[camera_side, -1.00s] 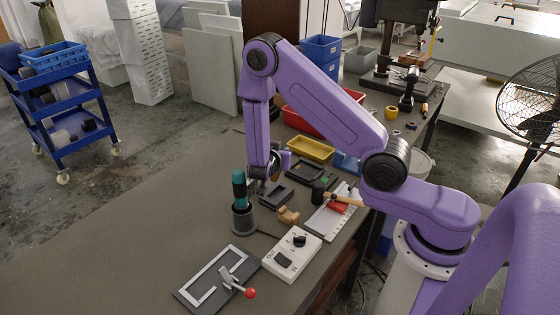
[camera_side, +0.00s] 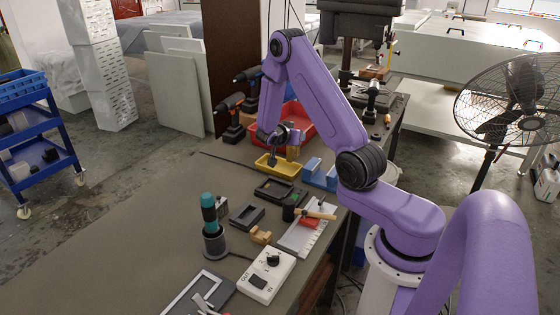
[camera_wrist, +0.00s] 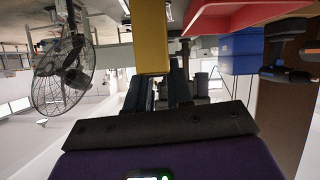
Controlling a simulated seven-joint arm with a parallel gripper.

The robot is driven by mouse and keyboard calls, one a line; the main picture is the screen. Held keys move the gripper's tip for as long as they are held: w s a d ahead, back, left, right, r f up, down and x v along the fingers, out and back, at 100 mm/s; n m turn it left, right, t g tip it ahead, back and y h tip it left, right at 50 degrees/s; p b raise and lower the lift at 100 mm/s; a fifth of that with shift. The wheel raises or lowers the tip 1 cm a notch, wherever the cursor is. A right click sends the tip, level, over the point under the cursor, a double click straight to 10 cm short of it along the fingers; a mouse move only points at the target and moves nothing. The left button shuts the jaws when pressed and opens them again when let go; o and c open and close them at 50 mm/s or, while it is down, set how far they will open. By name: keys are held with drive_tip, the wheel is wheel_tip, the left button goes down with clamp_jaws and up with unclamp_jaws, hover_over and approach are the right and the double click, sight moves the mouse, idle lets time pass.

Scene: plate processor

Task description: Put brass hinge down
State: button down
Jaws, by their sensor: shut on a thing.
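My gripper (camera_side: 283,152) is just above the yellow tray (camera_side: 280,166) at the back of the bench. It is shut on a flat yellow piece, which I take to be the brass hinge (camera_side: 293,153). In the wrist view a broad yellow plate (camera_wrist: 151,38) stands at the tips of my gripper (camera_wrist: 160,84). The side view shows the hinge only small, partly behind my wrist. I cannot tell whether it touches the tray.
A red tray (camera_side: 296,117) lies behind the yellow one, with a blue bin (camera_side: 320,175) to its right. Dark frames (camera_side: 275,189), a hammer (camera_side: 318,214) and a white control box (camera_side: 267,274) lie nearer. Cordless drills (camera_side: 232,118) stand at the left. The bench's left side is clear.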

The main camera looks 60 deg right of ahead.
drive_tip(key=shift+w+d+f, duration=1.25)
drive_tip(key=shift+w+f, duration=0.45)
drive_tip(key=shift+f, duration=0.35)
drive_tip(key=shift+w+d+f, duration=1.3)
drive_tip(key=shift+w+f, duration=0.35)
drive_tip(key=shift+f, duration=0.45)
drive_tip(key=shift+w+d+f, duration=1.25)
drive_tip(key=shift+w+f, duration=0.45)
drive_tip(key=shift+f, duration=0.35)
drive_tip(key=shift+f, duration=0.1)
drive_tip(key=c, duration=1)
unclamp_jaws()
